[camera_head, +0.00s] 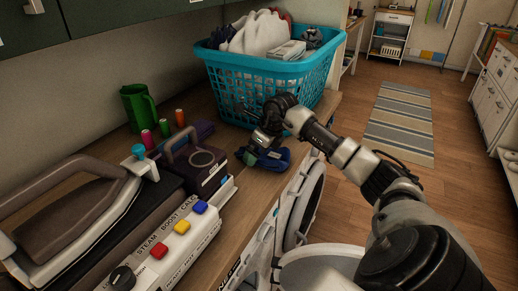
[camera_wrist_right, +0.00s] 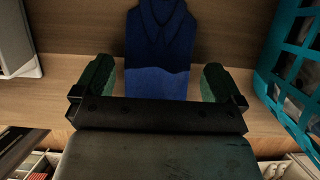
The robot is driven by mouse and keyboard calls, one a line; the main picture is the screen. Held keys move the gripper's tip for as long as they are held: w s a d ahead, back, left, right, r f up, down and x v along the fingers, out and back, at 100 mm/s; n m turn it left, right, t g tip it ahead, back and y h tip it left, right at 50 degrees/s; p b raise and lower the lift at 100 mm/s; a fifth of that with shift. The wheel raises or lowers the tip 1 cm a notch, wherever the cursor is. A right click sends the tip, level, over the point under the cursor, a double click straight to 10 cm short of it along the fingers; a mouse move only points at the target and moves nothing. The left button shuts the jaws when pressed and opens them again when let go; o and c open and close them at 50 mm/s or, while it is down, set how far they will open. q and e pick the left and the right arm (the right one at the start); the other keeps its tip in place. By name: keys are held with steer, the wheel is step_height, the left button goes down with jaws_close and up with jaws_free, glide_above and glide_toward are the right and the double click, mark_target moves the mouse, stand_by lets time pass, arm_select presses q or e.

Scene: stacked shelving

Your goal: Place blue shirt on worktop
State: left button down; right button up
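A folded dark blue shirt (camera_head: 275,159) lies on the wooden worktop (camera_head: 250,192), near its front edge and just in front of the laundry basket. My right gripper (camera_head: 258,148) is right over the shirt and partly hides it. In the right wrist view the shirt (camera_wrist_right: 160,45) shows its collar and lies between and beyond the two green-padded fingers (camera_wrist_right: 156,80). The fingers are wide apart, with bare wood visible between each finger and the shirt. Whether they are level with the cloth is hard to tell. My left gripper is not in view.
A turquoise basket (camera_head: 290,70) full of laundry stands behind my right gripper. A steam iron station (camera_head: 165,250), a dark purple box (camera_head: 198,168), a green mug (camera_head: 139,107) and thread spools fill the left. A round appliance door (camera_head: 306,205) stands below the worktop edge.

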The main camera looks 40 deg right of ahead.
steer(key=v, duration=1.2)
steer(key=shift+r+b, duration=0.15)
steer(key=shift+b, duration=0.2)
steer(key=shift+s, duration=0.15)
